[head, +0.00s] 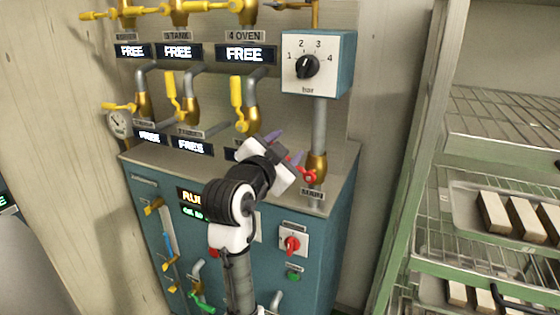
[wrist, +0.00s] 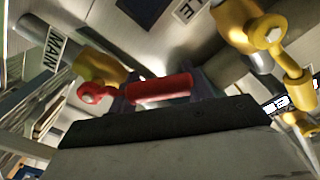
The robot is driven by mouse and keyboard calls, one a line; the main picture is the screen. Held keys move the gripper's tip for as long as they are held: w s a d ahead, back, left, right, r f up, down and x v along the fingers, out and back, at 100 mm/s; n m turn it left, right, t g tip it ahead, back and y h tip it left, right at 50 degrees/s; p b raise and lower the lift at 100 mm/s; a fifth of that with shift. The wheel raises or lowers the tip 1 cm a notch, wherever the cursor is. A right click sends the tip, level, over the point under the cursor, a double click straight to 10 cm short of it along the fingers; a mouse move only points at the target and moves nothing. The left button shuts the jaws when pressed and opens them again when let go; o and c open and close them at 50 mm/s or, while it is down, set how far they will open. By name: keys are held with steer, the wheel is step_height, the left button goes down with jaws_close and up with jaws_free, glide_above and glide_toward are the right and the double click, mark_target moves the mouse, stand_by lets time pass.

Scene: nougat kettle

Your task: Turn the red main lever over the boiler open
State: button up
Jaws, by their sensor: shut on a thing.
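The red main lever (head: 309,177) sits on a brass valve (head: 317,162) on the grey pipe, above the MAIN label (head: 313,194) at the right end of the boiler top (head: 322,203). Its handle points left, sideways from the pipe, into my gripper (head: 285,148). In the wrist view the red handle (wrist: 160,88) lies across between the dark purple fingers, with its round pivot at the left by the brass valve (wrist: 98,66). My gripper is shut on the handle. The fingers hide part of the handle.
A pressure dial box (head: 318,65) hangs above the lever. Yellow-handled valves (head: 237,92) stand close to its left. A red knob (head: 292,244) is on the boiler front. A green rack (head: 437,150) with trays of bars stands at the right.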

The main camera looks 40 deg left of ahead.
steer(key=shift+w+d+r+m+b, duration=0.1)
steer(key=shift+d+r+m+b, duration=0.35)
steer(key=shift+m, duration=0.45)
steer(key=o, duration=1.4)
